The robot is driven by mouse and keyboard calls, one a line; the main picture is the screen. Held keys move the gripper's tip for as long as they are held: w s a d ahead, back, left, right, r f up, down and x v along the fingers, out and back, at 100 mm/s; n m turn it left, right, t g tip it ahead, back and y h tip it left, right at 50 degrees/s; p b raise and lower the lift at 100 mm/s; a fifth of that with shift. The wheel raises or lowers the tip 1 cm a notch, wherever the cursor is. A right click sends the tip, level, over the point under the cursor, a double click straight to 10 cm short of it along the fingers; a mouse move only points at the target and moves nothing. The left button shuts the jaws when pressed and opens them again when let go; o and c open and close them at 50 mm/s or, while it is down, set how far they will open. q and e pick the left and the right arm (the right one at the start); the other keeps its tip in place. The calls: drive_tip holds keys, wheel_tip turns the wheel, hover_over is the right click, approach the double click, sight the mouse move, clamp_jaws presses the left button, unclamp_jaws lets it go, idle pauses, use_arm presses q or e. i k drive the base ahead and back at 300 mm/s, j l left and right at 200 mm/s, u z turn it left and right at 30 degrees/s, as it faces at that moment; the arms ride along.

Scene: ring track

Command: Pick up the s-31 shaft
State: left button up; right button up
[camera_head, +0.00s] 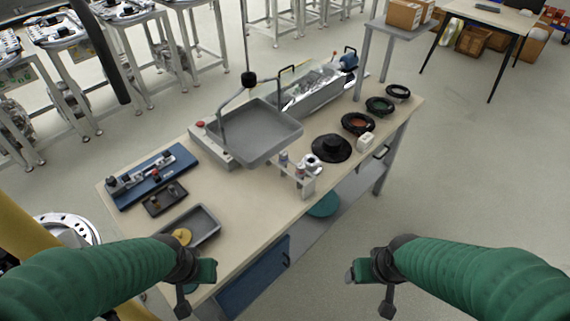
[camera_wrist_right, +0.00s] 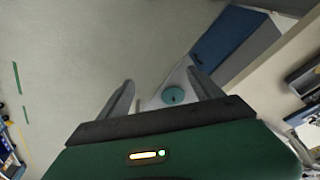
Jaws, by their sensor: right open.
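No part can be read as the s-31 shaft; labels are too small to tell. Small upright cylindrical parts (camera_head: 299,172) stand at a pale holder (camera_head: 307,188) near the table's front edge. A blue fixture board (camera_head: 181,158) with metal parts lies at the table's left. My left gripper (camera_head: 192,286) is in front of the table's near left corner; its jaw state is unclear. My right gripper (camera_head: 368,290) is over the floor, right of the table's front. In the right wrist view its fingers (camera_wrist_right: 163,90) are apart with nothing between them.
The wooden-topped table (camera_head: 240,190) carries a large grey tray (camera_head: 262,131), a small grey tray (camera_head: 205,222) holding a yellow disc (camera_head: 182,236), a small dark tray (camera_head: 165,199) and several dark rings (camera_head: 358,123). A teal round object (camera_head: 324,205) is below. Floor right of the table is clear.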

sight(283, 157)
drive_tip(key=i+l+u, duration=0.25)
drive_tip(key=u, duration=0.15)
drive_tip(key=i+l+u, duration=0.15)
drive_tip(key=l+u, duration=0.2)
drive_tip(key=i+l+u, duration=0.15)
drive_tip(key=l+u, duration=0.65)
drive_tip(key=i, duration=0.05)
